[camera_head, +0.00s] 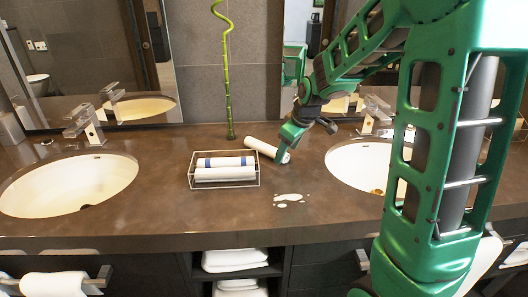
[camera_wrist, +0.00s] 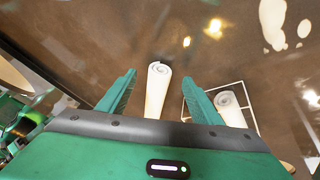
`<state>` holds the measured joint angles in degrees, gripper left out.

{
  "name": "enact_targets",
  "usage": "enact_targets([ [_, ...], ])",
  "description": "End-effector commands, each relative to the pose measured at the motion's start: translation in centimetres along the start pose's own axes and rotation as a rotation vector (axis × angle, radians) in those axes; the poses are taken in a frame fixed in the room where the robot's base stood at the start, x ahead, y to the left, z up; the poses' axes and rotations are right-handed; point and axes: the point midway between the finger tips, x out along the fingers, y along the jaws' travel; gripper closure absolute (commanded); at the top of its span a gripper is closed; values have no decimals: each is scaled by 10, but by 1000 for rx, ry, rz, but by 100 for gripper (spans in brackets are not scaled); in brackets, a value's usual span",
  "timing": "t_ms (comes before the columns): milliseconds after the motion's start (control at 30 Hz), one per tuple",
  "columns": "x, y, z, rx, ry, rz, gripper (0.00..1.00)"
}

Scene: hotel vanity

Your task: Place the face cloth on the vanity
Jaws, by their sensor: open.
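A rolled white face cloth (camera_head: 265,149) lies on the brown vanity top (camera_head: 150,215), behind and right of a wire tray. In the wrist view the rolled cloth (camera_wrist: 157,88) shows between my two fingers, with its spiral end towards the top. My gripper (camera_head: 300,145) is open and low over the counter at the cloth's right end. In the wrist view my gripper's fingers (camera_wrist: 159,77) stand apart on either side of the roll, with gaps. The arm hides part of the counter and the right basin.
A white spill (camera_head: 289,198) lies right of the tray. Basins are sunk at left (camera_head: 70,187) and right (camera_head: 350,165). A tall green stalk (camera_head: 229,90) stands behind. Folded towels (camera_head: 235,260) fill shelves below.

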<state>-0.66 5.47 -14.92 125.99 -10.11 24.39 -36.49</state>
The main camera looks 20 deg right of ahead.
Motion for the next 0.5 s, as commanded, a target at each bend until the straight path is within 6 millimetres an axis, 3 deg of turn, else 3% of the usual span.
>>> enact_targets([
  [200, 23, -1, 0, 1, -1, -1, 41],
  [467, 26, -1, 0, 1, 0, 0, 41],
  [500, 26, -1, 0, 1, 0, 0, 46],
])
